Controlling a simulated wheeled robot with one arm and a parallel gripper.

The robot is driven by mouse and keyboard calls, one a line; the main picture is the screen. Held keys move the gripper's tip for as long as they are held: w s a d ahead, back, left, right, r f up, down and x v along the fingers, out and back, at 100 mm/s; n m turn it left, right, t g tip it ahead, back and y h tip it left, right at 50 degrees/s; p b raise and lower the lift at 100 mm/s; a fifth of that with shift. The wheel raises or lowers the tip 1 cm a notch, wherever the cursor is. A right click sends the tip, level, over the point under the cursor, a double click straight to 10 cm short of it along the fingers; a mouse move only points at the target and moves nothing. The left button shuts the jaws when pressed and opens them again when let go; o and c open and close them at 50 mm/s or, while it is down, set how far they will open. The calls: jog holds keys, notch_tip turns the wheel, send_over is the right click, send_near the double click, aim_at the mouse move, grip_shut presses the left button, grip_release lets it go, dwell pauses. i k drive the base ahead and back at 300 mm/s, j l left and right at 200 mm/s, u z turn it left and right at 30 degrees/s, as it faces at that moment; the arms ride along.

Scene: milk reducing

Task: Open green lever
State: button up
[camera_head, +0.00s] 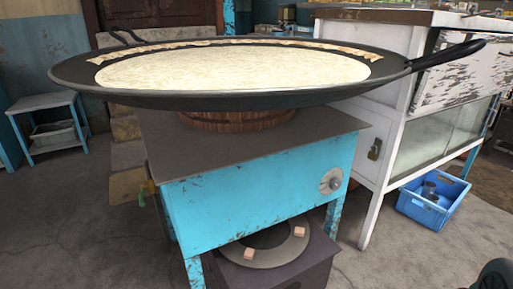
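A small green lever (141,197) shows at the left side of the blue stove stand (255,203). It hangs beside the stand's front left corner, below a small yellowish fitting (151,186). It is too small in the picture to tell its exact angle. My gripper's fingers are not in view. A dark rounded part at the bottom right corner may be part of my arm, but I cannot tell.
A wide black pan (190,101) of pale milk sits above the stand, its handles sticking out. A round knob (331,181) is on the stand's front. A white cabinet (376,120) and blue crate (433,203) stand right. Floor (75,225) at left is clear.

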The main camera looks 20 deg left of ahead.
aim_at(142, 203)
jog(key=j+u, duration=0.15)
jog(key=u, duration=1.25)
jog(key=i+j+u, duration=0.15)
jog(key=j, duration=0.15)
jog(key=j+u, duration=0.2)
jog(key=i+j, duration=0.05)
jog(key=j, duration=0.05)
